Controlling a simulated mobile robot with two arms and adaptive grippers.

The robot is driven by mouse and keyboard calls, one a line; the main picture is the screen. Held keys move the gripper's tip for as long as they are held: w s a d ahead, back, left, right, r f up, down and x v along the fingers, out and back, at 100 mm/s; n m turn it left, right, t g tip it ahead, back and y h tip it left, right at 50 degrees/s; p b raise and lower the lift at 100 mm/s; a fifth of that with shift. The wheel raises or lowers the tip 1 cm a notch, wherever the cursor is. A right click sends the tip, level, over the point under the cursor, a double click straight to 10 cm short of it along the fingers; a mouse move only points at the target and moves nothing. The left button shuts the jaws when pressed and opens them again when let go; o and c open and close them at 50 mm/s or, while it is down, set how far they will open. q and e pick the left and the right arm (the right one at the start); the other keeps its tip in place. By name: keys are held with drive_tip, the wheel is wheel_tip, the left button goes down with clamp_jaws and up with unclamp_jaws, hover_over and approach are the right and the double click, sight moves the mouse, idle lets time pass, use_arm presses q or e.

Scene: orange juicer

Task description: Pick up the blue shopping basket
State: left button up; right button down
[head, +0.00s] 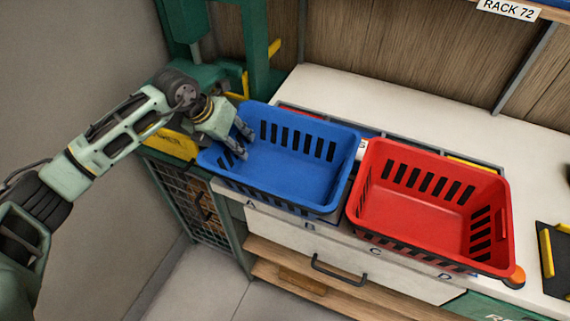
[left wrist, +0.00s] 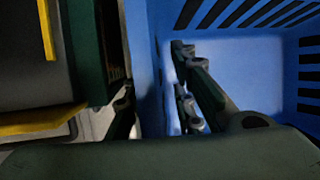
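The blue shopping basket (head: 290,172) stands upright and empty on the white counter, left of the red basket. My left gripper (head: 240,146) is at the basket's left end, with its fingers pointing down at the rim. In the left wrist view, one finger reaches inside the blue basket (left wrist: 255,75) and the other shows dark on the outer side of its wall. The wall lies between the fingers of the left gripper (left wrist: 155,110), with a gap visible on the inner side. The exact contact is too dark to tell. My right gripper is out of view.
The red basket (head: 430,205) stands close beside the blue one on the right. A green and yellow machine frame (head: 256,50) rises behind the left end. Drawers (head: 340,262) lie below the counter. The counter behind the baskets (head: 400,105) is clear.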

use_arm(q)
clamp_jaws()
drive_tip(key=shift+a+r, duration=0.1)
idle(0.4)
